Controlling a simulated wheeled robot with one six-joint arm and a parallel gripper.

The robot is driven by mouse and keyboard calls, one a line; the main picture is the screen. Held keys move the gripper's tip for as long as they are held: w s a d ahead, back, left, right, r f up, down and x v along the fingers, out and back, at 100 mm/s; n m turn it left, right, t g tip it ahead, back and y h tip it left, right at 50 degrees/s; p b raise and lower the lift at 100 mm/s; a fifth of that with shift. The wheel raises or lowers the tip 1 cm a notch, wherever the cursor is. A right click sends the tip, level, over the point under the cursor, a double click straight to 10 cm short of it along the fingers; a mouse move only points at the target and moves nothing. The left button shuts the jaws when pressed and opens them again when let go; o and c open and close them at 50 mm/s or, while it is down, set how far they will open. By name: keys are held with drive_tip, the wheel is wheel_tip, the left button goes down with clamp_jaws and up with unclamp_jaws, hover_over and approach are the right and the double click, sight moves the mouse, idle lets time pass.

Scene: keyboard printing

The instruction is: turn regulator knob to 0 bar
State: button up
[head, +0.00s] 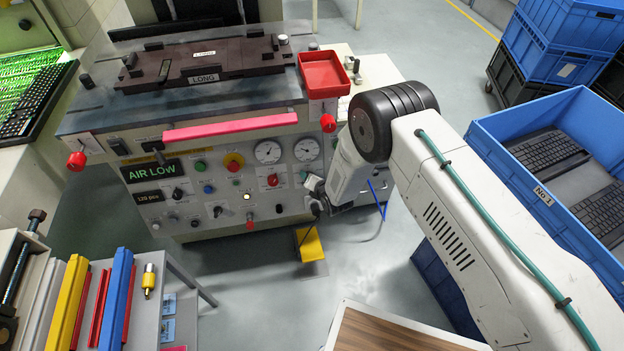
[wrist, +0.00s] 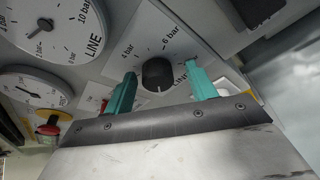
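The regulator knob (wrist: 157,74) is black and round, on the grey panel face in the wrist view. "4 bar" is printed to its upper left and "6 bar" to its upper right, with "LINE" to its right. A small white mark shows at its lower edge. My gripper (wrist: 160,69) is open, its teal fingers to the left and right of the knob in the picture; I cannot tell if they touch it. In the head view my gripper (head: 316,200) is at the panel's lower right, and I cannot make out the knob there.
The line gauge (wrist: 55,25) and another gauge (wrist: 35,87) are left of the knob. The control panel (head: 215,215) carries several buttons and a lit "AIR LOW" sign (head: 152,171). A yellow pedal (head: 310,243) is on the floor below my gripper. A blue crate (head: 520,190) stands right.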

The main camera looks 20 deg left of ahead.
drive_tip(key=shift+s+a, duration=0.1)
drive_tip(key=shift+a, duration=0.05)
drive_tip(key=v, duration=0.7)
drive_tip(key=shift+s+d+r, duration=0.15)
drive_tip(key=shift+d+r, duration=0.05)
drive_tip(key=shift+d, duration=0.1)
